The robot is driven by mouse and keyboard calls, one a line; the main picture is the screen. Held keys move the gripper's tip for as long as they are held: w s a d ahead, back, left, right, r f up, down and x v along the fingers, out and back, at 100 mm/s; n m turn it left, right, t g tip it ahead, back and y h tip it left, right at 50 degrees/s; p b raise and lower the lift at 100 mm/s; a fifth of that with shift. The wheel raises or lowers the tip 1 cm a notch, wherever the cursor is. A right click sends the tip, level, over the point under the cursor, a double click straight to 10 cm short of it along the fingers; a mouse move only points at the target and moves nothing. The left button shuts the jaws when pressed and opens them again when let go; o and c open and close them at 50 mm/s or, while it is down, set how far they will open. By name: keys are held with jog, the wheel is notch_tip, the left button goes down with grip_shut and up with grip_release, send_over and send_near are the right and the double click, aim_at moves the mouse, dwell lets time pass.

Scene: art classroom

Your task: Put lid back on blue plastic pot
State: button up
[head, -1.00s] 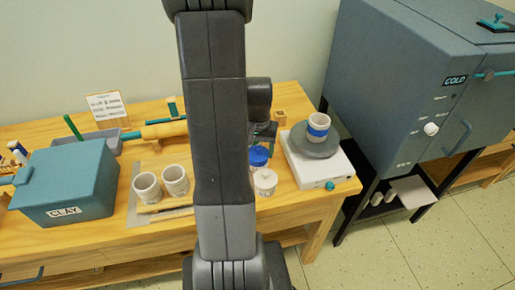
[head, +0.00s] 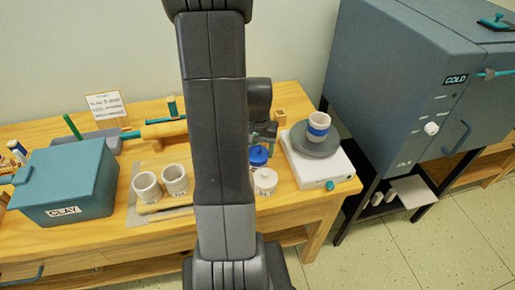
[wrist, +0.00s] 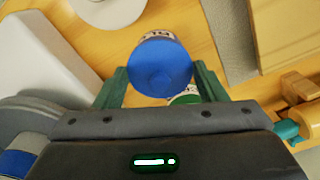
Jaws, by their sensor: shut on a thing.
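In the wrist view, a round blue lid (wrist: 160,68) sits between the two green fingers of my gripper (wrist: 162,78), which is shut on it. I cannot tell whether lid and pot touch. In the head view, the blue lid (head: 258,152) is at the right part of the bench, with my gripper (head: 264,134) right behind and above it. My arm hides part of this area.
A white pot (head: 265,181) stands close in front. A green pot (wrist: 186,98) shows beneath the blue one. The white wheel base (head: 310,171) with a banded cup (head: 318,127) is right. Two cups (head: 147,188) and a clay box (head: 72,185) are left.

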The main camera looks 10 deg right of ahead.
dwell(0.3)
jog(key=o, duration=1.2)
jog(key=shift+o, duration=0.2)
jog(key=shift+r+p, duration=2.65)
jog(key=shift+r, duration=0.85)
grip_shut()
